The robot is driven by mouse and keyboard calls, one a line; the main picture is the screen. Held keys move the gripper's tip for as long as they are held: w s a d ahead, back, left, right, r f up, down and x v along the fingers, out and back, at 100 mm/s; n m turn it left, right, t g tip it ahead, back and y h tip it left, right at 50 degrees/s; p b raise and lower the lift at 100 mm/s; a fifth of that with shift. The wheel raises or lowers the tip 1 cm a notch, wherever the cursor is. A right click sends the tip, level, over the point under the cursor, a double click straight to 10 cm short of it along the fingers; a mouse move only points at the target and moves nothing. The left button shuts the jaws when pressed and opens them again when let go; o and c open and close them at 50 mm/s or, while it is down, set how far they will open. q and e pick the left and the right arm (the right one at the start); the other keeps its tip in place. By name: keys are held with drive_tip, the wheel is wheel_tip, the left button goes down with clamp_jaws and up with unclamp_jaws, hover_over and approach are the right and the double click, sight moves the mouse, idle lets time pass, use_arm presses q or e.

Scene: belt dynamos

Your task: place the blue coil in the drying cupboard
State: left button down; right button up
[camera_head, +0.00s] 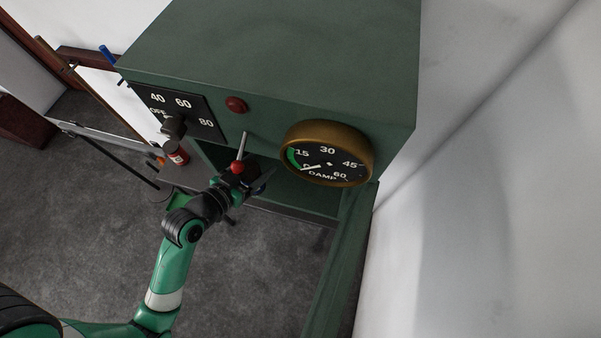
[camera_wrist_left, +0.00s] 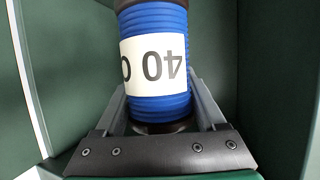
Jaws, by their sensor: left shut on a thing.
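The blue coil (camera_wrist_left: 157,105) has a ribbed blue body, dark ends and a white label with an upside-down "40". My left gripper (camera_wrist_left: 160,112) is shut on it, a finger on each side, with green walls around in the left wrist view. The drying cupboard (camera_head: 270,60) is a dark green box with its front opening (camera_head: 300,192) below the controls. The coil's contact with the cupboard floor cannot be told. My right gripper is not in view.
The cupboard front has a black dial plate with a knob (camera_head: 174,125), a red lamp (camera_head: 236,104) and a brass damp gauge (camera_head: 328,152). An open green door (camera_head: 343,262) sticks out at the right. A red labelled cylinder (camera_head: 177,154) stands left of my gripper.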

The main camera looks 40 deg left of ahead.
use_arm(q)
drive_tip(key=a+f+b, duration=0.2)
drive_tip(key=shift+s+a+f+y, duration=0.15)
drive_tip(key=shift+s+a+y, duration=0.15)
drive_tip(key=shift+y, duration=0.1)
drive_tip(key=shift+a+n, duration=0.25)
drive_tip(key=shift+n, duration=0.05)
drive_tip(key=shift+w+a+f+b, duration=0.6)
drive_tip(key=shift+w+f+b, duration=0.75)
drive_tip(key=shift+w+f, duration=0.85)
drive_tip(key=shift+w+a+f+b, duration=0.55)
drive_tip(key=shift+w+f+b, duration=0.85)
drive_tip(key=shift+w+f, duration=0.8)
drive_tip(key=shift+w+a+f+b, duration=0.6)
drive_tip(key=shift+w+f+b, duration=0.75)
drive_tip(key=shift+w+f, duration=0.8)
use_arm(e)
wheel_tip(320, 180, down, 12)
use_arm(q)
drive_tip(key=shift+w+r, duration=0.1)
drive_tip(key=shift+w, duration=0.1)
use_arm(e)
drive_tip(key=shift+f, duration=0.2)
